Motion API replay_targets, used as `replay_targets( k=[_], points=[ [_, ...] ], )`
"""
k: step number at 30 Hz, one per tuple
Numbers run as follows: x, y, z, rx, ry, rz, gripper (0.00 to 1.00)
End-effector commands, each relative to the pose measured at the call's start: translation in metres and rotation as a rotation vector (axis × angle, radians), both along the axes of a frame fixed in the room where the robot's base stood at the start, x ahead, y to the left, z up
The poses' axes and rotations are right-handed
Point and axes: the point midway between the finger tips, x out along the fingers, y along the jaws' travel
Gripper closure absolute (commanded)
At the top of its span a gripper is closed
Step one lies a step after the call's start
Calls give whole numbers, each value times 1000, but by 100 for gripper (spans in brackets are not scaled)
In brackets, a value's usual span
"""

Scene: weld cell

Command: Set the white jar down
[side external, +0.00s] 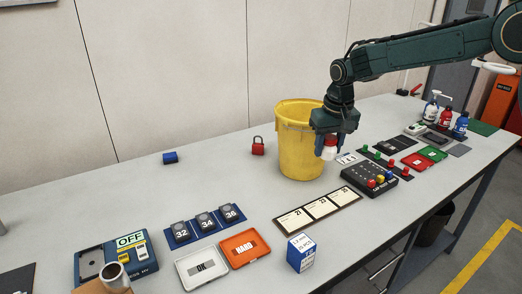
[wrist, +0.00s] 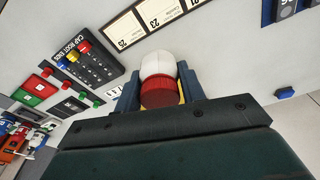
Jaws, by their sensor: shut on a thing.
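The white jar (side external: 328,154) has a red lid and hangs upright from my gripper (side external: 330,143) in the side view. My gripper points down and is shut on the jar, with its lower white body showing under the fingers. The jar appears to be above the table, just right of the yellow bucket (side external: 298,150). In the wrist view the jar (wrist: 158,64) sits between the two blue-grey fingers of my gripper (wrist: 160,82), its red lid toward me. The table spot right under it is hidden.
The black cap box (side external: 370,180) with coloured knobs stands right of the jar. A row of date cards (side external: 318,208) lies in front. A red padlock (side external: 258,147) and a blue block (side external: 170,158) stand left of the bucket. Bare table (side external: 225,175) lies between.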

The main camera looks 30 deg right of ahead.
Motion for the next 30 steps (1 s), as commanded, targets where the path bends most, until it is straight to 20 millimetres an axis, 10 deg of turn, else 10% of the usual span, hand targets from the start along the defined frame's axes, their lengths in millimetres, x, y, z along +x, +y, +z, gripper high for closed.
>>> replay_targets(
  k=[30],
  points=[
    [99, 93, 43, 2, 0, 264, 85]
  ],
)
